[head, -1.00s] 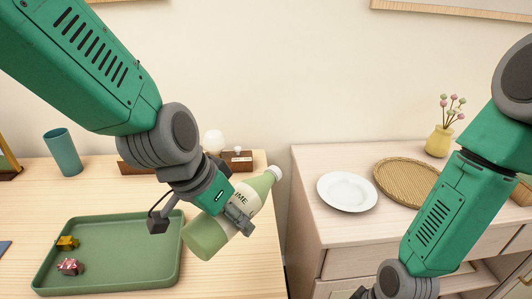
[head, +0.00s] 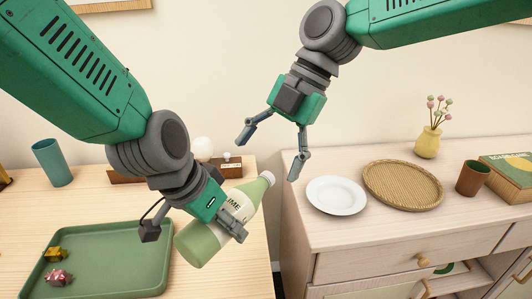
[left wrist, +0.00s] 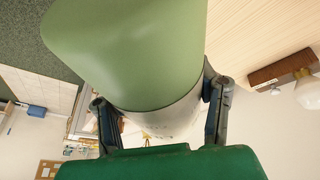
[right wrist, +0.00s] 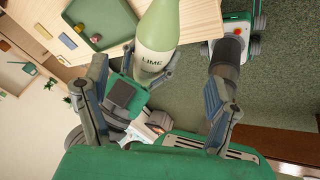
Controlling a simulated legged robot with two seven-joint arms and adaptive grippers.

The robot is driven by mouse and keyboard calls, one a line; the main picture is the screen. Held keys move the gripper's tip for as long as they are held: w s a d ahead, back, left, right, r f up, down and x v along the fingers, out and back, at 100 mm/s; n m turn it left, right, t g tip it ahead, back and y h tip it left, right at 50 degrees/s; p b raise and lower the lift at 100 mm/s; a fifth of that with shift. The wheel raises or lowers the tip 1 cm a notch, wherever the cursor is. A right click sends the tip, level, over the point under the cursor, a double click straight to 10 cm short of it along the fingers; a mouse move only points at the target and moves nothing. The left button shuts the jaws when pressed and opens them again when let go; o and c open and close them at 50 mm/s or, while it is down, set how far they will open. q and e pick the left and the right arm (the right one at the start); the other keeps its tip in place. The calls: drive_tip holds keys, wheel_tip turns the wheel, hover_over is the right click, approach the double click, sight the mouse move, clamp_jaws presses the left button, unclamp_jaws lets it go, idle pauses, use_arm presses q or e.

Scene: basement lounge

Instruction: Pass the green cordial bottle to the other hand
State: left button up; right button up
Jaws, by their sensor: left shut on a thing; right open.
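The green cordial bottle (head: 207,238) has a pale label reading LIME and a white cap. My left gripper (head: 236,222) is shut around its label and holds it tilted, cap up and to the right, above the right part of the wooden table. In the left wrist view the bottle's green base (left wrist: 130,50) fills the upper middle between the fingers. My right gripper (head: 270,150) is open and empty, above and to the right of the cap, apart from it.
A green tray (head: 110,262) with small figurines lies on the table, and a teal cup (head: 52,162) stands behind it. The dresser at right holds a white plate (head: 336,195), a wicker tray (head: 402,185), a vase (head: 428,142) and a brown cup (head: 473,178). A gap separates table and dresser.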

sight(238, 192)
use_arm(q)
drive_tip(key=shift+d, duration=0.1)
drive_tip(key=shift+w+a, duration=0.1)
drive_tip(key=shift+a, duration=0.8)
use_arm(e)
drive_tip(key=x, duration=0.3)
drive_tip(key=a+x, duration=0.1)
drive_tip(key=x, duration=0.7)
drive_tip(key=shift+s+a+r, duration=0.1)
drive_tip(key=shift+a+r, duration=0.15)
drive_tip(key=shift+a, duration=0.05)
use_arm(q)
drive_tip(key=shift+d, duration=0.25)
use_arm(e)
drive_tip(key=shift+d+f, duration=0.1)
drive_tip(key=shift+f, duration=0.25)
use_arm(q)
drive_tip(key=shift+d, duration=0.55)
use_arm(e)
drive_tip(key=shift+s+d+f, duration=0.1)
drive_tip(key=shift+d+f, duration=0.25)
use_arm(q)
drive_tip(key=shift+a, duration=0.15)
use_arm(e)
drive_tip(key=shift+a, duration=0.1)
